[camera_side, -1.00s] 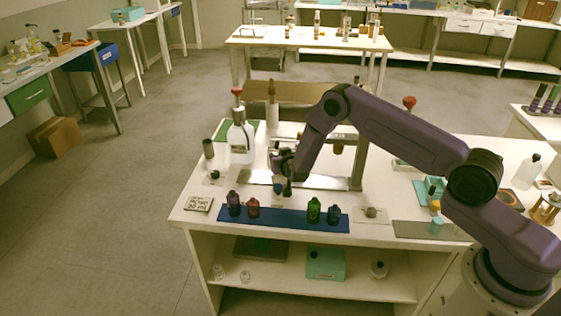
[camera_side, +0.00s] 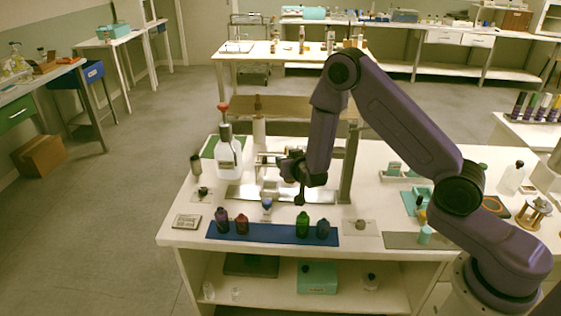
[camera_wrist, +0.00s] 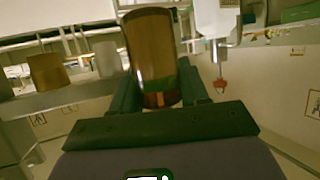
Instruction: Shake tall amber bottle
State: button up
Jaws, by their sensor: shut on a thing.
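In the wrist view an amber bottle (camera_wrist: 150,50) sits between the fingers of my gripper (camera_wrist: 160,95), and the gripper is shut on it. The wrist view appears upside down. In the side view my gripper (camera_side: 294,170) is above the white bench, behind the blue mat (camera_side: 270,236). The held bottle is hard to make out there against the dark gripper. On the mat stand a purple bottle (camera_side: 221,218), a reddish bottle (camera_side: 242,224), a green bottle (camera_side: 303,222) and a dark blue bottle (camera_side: 322,229).
A large white bottle with a red top (camera_side: 229,160) stands left of my gripper. A small blue-capped item (camera_side: 267,206) is just behind the mat. A grey frame post (camera_side: 347,180) rises close to the right of my gripper. A label card (camera_side: 186,221) lies at front left.

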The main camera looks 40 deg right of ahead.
jog(key=shift+s+a+r, duration=0.1)
jog(key=shift+s+r, duration=0.35)
jog(key=shift+s, duration=0.4)
jog(key=shift+s+r, duration=0.4)
jog(key=shift+s, duration=0.45)
notch_tip(320, 180, up, 6)
jog(key=shift+s, duration=0.2)
